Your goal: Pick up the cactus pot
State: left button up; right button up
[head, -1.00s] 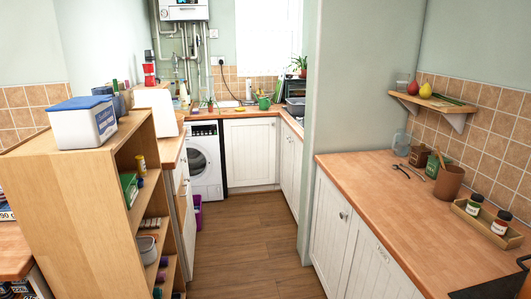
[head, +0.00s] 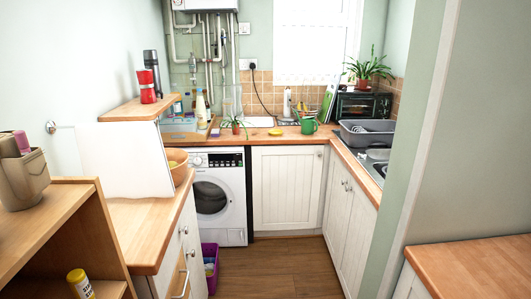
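I cannot clearly make out a cactus. Two potted plants show in the head view. A spiky, long-leaved green plant in a terracotta pot (head: 369,71) stands on top of the dark toaster oven at the back right. A small green plant (head: 236,124) stands on the back worktop, left of the sink area; its pot is too small to tell well. Neither of my grippers is in view, so no gripper is near either plant.
The wooden floor (head: 265,262) is clear between the left cabinets and the right cabinets (head: 350,213). A wooden shelf unit (head: 62,215) stands close at left. A wall end (head: 412,140) and worktop (head: 480,262) border the right. A purple bin (head: 209,262) stands by the washing machine (head: 218,195).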

aim_at(235, 125)
jog(key=i, duration=2.5)
